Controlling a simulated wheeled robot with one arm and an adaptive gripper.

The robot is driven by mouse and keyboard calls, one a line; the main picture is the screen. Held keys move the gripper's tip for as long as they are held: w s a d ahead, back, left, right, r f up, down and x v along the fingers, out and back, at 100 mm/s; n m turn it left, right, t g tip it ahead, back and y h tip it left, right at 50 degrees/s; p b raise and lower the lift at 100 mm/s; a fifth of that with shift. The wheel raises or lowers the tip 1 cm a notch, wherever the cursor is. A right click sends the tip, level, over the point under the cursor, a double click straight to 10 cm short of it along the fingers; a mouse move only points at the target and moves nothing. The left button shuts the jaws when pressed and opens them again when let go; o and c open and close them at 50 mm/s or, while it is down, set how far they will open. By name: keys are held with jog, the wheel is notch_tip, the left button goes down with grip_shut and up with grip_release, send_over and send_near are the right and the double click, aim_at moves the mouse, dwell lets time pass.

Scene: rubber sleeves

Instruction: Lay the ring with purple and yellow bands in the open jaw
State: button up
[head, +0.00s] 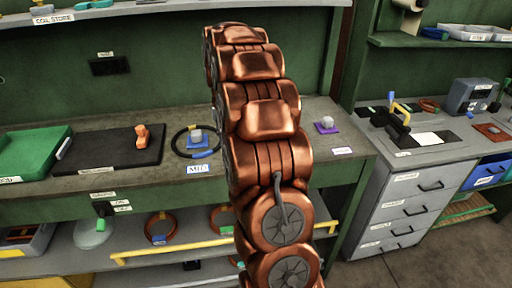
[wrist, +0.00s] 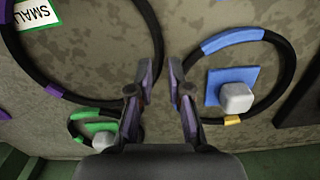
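In the wrist view a large black ring (wrist: 158,32) fills the upper left. It has a purple band (wrist: 57,92) on its lower left; I see no yellow band on the part in view. My gripper (wrist: 162,66) is open, its two fingers apart with bare bench between the tips. The left finger overlaps the large ring's right side in the picture; I cannot tell if they touch. In the head view my arm hides part of the bench, and my gripper is not visible. I cannot pick out the open jaw with certainty.
A black ring with blue and yellow bands (wrist: 292,68) lies around a grey post (wrist: 236,97) on a blue base. A smaller ring with green (wrist: 94,113) lies lower left. In the head view, an orange piece (head: 142,136) stands on a black mat (head: 90,150), beside a green tray (head: 35,150).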

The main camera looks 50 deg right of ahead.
jog(key=shift+f+p, duration=0.35)
jog(key=shift+f, duration=1.05)
jog(key=shift+c, duration=0.3)
grip_shut()
